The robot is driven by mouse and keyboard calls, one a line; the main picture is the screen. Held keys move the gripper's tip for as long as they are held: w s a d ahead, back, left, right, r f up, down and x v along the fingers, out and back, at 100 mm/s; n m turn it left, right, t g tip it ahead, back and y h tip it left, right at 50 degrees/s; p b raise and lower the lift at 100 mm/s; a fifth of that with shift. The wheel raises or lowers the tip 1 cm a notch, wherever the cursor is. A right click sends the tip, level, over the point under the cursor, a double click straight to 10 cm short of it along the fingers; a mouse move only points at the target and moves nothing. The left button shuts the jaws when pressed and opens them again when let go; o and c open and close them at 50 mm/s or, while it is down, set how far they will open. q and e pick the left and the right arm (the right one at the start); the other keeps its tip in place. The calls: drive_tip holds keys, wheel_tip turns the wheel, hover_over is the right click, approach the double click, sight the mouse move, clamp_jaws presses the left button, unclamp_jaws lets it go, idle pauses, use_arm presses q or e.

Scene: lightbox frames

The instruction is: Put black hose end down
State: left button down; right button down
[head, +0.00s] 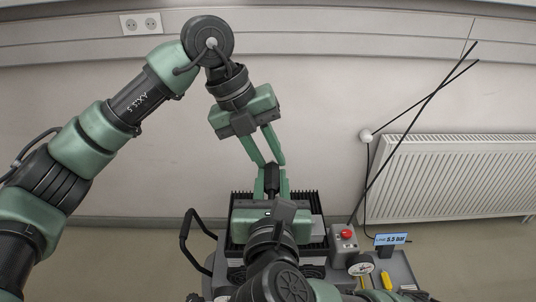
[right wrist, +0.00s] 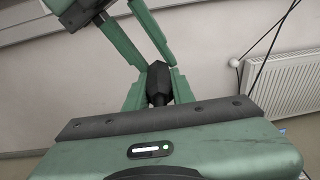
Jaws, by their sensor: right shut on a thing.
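The black hose end (head: 271,181) is a short dark piece held upright between the fingers of my right gripper (head: 271,187). It also shows in the right wrist view (right wrist: 158,83), between the green fingers of my right gripper (right wrist: 158,95). My right gripper is shut on it. My left gripper (head: 271,164) comes down from above. Its two fingers stand apart, with their tips close to the top of the hose end. I cannot tell whether they touch it. My left gripper's fingers also show in the right wrist view (right wrist: 158,66).
Behind the grippers is a black ribbed box (head: 312,205). To its right are a red-button box (head: 346,238), a round gauge (head: 361,267) and a pressure display (head: 391,239). Thin black rods (head: 420,105) cross before the wall. A radiator (head: 455,178) stands at right.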

drive_tip(key=c, duration=1.1)
unclamp_jaws()
drive_tip(key=shift+d, duration=0.1)
